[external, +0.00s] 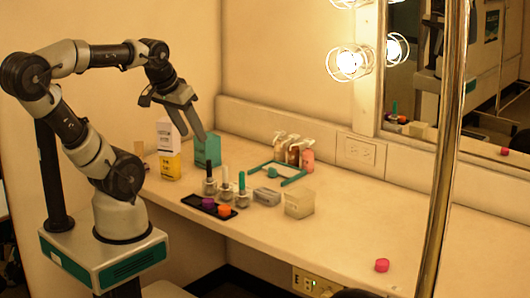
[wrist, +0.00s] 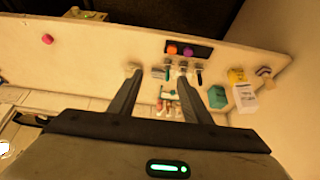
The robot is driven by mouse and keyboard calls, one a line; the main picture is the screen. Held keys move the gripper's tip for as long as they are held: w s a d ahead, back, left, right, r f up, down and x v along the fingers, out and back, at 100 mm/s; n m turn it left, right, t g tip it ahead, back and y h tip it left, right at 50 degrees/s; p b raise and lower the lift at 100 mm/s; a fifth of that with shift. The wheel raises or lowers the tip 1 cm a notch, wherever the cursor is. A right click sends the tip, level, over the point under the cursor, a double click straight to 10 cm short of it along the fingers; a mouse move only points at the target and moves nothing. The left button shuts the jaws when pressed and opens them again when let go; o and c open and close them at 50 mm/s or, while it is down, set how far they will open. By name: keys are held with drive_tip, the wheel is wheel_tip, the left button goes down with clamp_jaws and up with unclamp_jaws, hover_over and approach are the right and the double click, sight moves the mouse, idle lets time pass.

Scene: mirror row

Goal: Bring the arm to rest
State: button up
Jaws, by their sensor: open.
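My gripper (external: 194,137) hangs above the back left of the counter (external: 345,215), its fingers pointing down. In the wrist view my gripper (wrist: 162,74) shows two fingers spread apart with nothing held between them. The arm is raised and bent at the elbow, clear of the counter. The fingers look close to the teal box (external: 207,149) in the external view, but I cannot tell the exact gap.
A white-and-yellow box pair (external: 169,165), several small bottles (external: 225,187), a black tray (external: 200,204), a teal-edged holder (external: 292,181) and a clear box (external: 299,204) crowd the left. A pink cap (external: 382,265) lies at right. A metal pole (external: 443,150) stands in front.

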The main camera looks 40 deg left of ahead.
wheel_tip(320, 180, up, 14)
drive_tip(key=p, duration=1.4)
drive_tip(key=shift+r, duration=0.2)
